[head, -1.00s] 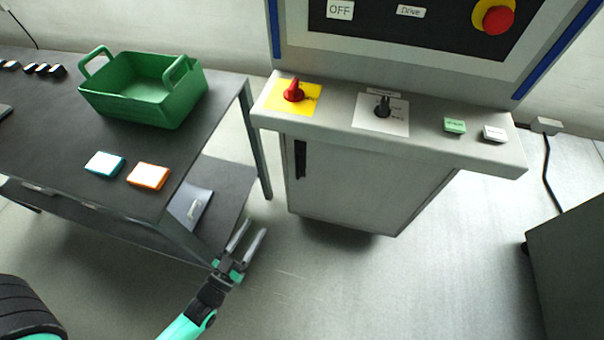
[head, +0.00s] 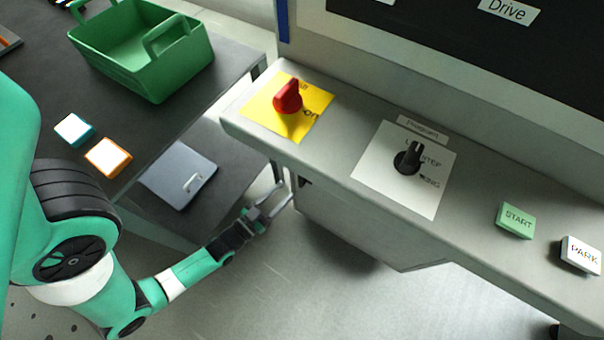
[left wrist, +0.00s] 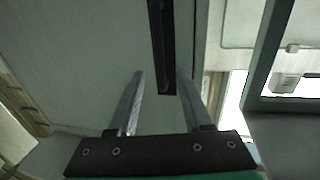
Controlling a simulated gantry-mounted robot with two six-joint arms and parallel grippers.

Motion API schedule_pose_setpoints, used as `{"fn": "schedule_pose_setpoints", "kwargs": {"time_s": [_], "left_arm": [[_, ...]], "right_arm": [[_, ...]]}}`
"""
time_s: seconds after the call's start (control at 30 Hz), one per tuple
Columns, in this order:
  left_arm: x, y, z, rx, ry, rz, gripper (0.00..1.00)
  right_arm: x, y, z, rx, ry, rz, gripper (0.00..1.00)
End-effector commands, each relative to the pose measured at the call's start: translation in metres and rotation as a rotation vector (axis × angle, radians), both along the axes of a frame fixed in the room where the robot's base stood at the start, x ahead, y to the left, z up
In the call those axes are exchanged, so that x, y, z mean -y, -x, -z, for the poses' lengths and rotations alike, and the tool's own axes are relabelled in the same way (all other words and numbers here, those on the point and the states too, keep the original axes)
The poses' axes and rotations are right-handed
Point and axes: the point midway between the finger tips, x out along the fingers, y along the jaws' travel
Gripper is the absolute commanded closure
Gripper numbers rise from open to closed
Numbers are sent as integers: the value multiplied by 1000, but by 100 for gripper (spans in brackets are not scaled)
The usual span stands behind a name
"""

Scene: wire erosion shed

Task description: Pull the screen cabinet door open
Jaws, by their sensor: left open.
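The screen cabinet (head: 350,222) stands under the grey console ledge, mostly hidden by it in the head view. Its door (left wrist: 80,55) fills the left of the left wrist view and looks closed. The dark upright handle (left wrist: 157,40) runs down from the top edge there, and its lower end shows between my fingertips. In the head view only a small dark bit of the handle shows below the ledge. My left gripper (head: 284,193) is open, its fingers pointing at the cabinet by the handle. I cannot tell whether they touch it.
The ledge (head: 345,115) overhangs the cabinet and carries a red knob (head: 288,97), a black knob (head: 408,158) and push buttons. The dark table (head: 215,90) with a green basket (head: 160,72) stands close left of my gripper. The floor in front is clear.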

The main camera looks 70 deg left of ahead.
Motion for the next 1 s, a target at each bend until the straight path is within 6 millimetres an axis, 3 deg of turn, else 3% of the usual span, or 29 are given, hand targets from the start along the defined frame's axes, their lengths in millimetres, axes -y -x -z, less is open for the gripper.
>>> {"fn": "schedule_pose_setpoints", "kwargs": {"time_s": [0.1,0.3,0.43,0.7,1.0], "left_arm": [[-14,-26,2,5,-3,0,50],[-31,-59,2,3,-1,0,50],[-36,-70,1,1,0,0,50],[-37,-72,0,0,1,0,50],[-37,-72,0,0,1,0,100]], "right_arm": [[0,0,10,-1,0,0,50],[0,0,20,-1,0,0,50],[0,0,22,-1,0,0,50],[0,0,22,0,0,0,50],[0,0,22,-1,0,0,50]]}}
